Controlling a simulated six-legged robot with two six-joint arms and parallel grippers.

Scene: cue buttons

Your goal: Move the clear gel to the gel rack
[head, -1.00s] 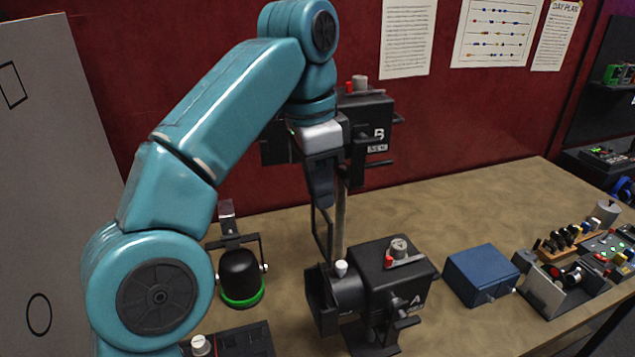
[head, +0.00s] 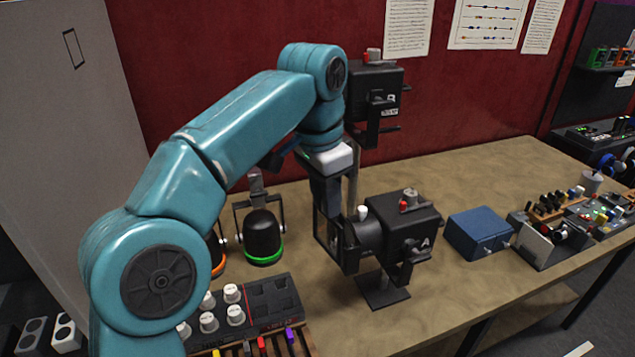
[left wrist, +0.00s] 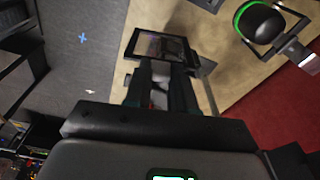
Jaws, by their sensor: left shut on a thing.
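My left gripper (head: 327,200) points down at the front of lamp A (head: 405,222). It is shut on a thin dark square frame, which I take for the clear gel (left wrist: 160,46). In the left wrist view the fingers (left wrist: 160,82) close on the frame's near edge. In the head view the frame overlaps the lamp's front holder; I cannot tell whether it sits inside it or just before it. The gel rack (head: 262,346), with several coloured tabs, is at the bottom edge, partly cut off. My right gripper is not in view.
A black panel with white knobs (head: 233,312) stands behind the rack. A black lamp with a green ring (head: 262,238) is left of lamp A; an orange-ringed one is mostly hidden by my arm. Lamp B (head: 376,92) is above. A blue box (head: 480,232) is to the right.

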